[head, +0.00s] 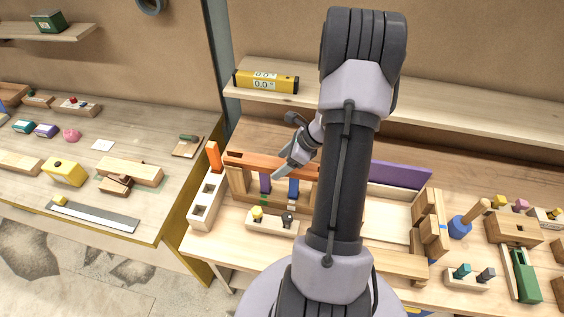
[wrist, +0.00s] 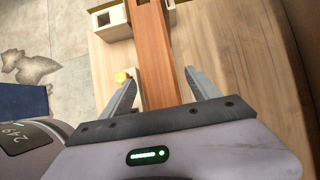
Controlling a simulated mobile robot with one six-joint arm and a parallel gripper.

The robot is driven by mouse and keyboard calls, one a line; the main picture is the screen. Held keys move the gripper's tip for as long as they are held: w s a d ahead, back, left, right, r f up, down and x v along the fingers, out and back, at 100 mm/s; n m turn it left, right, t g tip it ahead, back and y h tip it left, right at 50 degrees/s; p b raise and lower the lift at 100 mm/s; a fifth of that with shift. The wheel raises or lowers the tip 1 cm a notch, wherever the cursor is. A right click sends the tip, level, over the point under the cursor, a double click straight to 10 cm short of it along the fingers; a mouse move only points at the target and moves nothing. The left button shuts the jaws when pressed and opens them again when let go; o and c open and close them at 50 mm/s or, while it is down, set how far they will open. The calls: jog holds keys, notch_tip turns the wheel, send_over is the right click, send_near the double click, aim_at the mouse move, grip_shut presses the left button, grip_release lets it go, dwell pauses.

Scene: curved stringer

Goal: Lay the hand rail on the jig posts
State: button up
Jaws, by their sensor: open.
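The hand rail (head: 250,160) is a long orange-brown bar. In the head view it lies level across the tops of light wooden jig posts (head: 237,181); its right part is hidden behind my arm. My gripper (head: 284,166) is at the rail, near its middle visible stretch. In the wrist view the rail (wrist: 152,45) runs lengthwise between the two spread fingers of my gripper (wrist: 162,92), with a visible gap beside the right finger. The jaws are open. I cannot tell whether the left finger touches the rail.
A white block with square holes (head: 205,203) and an upright orange piece (head: 214,156) stand left of the jig. A wooden block with yellow and dark knobs (head: 271,222) sits in front. A purple board (head: 401,174) is behind. A shelf holds a yellow level (head: 265,82).

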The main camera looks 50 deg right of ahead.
jog(key=p+v, duration=0.2)
jog(key=v, duration=1.5)
jog(key=shift+s+d+r, duration=0.1)
jog(key=shift+r, duration=0.05)
